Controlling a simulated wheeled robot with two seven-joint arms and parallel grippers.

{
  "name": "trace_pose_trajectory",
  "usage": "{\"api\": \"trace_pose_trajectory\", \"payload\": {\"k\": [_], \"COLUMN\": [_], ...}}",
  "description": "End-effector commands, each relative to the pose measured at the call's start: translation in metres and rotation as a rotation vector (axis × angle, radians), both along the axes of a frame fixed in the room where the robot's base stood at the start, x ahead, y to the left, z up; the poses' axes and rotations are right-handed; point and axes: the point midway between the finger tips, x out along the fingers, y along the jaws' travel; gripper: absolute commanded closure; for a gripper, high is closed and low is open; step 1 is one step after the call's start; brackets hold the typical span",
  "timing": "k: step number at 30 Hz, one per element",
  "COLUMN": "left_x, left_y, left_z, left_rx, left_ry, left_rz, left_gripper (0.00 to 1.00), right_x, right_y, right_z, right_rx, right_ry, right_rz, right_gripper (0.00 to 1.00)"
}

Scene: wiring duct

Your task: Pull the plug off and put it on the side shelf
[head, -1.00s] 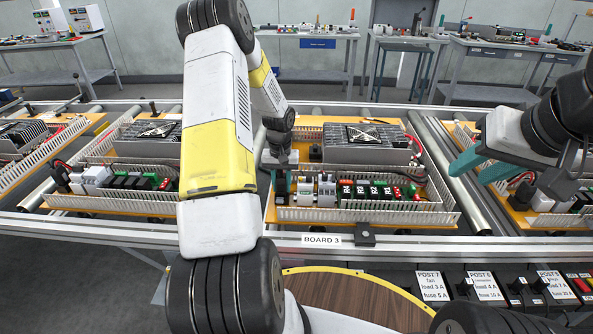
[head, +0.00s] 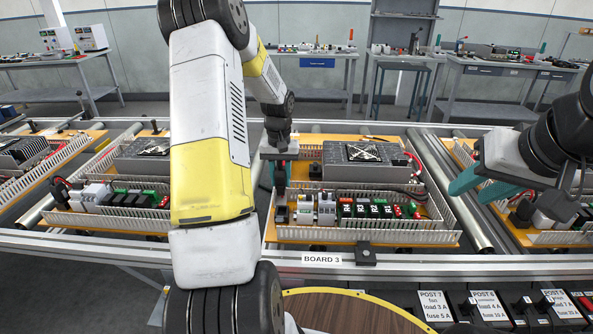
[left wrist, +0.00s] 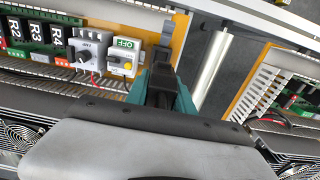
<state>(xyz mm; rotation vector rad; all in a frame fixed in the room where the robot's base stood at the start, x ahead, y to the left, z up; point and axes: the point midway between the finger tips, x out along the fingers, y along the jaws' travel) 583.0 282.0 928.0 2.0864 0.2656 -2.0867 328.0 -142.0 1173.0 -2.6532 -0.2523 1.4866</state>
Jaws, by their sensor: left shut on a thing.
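My left gripper (head: 281,178) is over the left end of the component row on Board 3. Its teal fingers are shut on a small dark plug, which shows in the left wrist view (left wrist: 162,68) between the fingertips. A dark grey part (head: 281,214) stands on the row below the plug; I cannot tell whether the two touch. Beside it are the grey-white modules (head: 305,209), one with a yellow and green face in the left wrist view (left wrist: 124,58). My right gripper (head: 478,184) is open and empty at the right. I cannot make out a side shelf.
White slotted duct (head: 350,234) edges the board's front. A grey drive box (head: 368,167) sits behind the row. Bare rollers (head: 450,190) lie right of the board. Neighbouring boards stand either side. A black block (head: 366,253) is on the front rail.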

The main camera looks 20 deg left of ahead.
Motion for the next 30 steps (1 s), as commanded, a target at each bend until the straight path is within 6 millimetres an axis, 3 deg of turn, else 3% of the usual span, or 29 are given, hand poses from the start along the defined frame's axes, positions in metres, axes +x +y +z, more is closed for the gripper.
{"api": "trace_pose_trajectory", "payload": {"k": [30], "left_x": [0.000], "left_y": [0.000], "left_z": [0.037], "left_rx": [0.000], "left_ry": [-0.001], "left_rz": [0.001], "left_gripper": [1.00], "right_x": [0.000], "right_y": [0.000], "right_z": [0.000], "right_rx": [0.000], "right_ry": [0.000], "right_rz": [0.000], "right_gripper": [0.64]}}
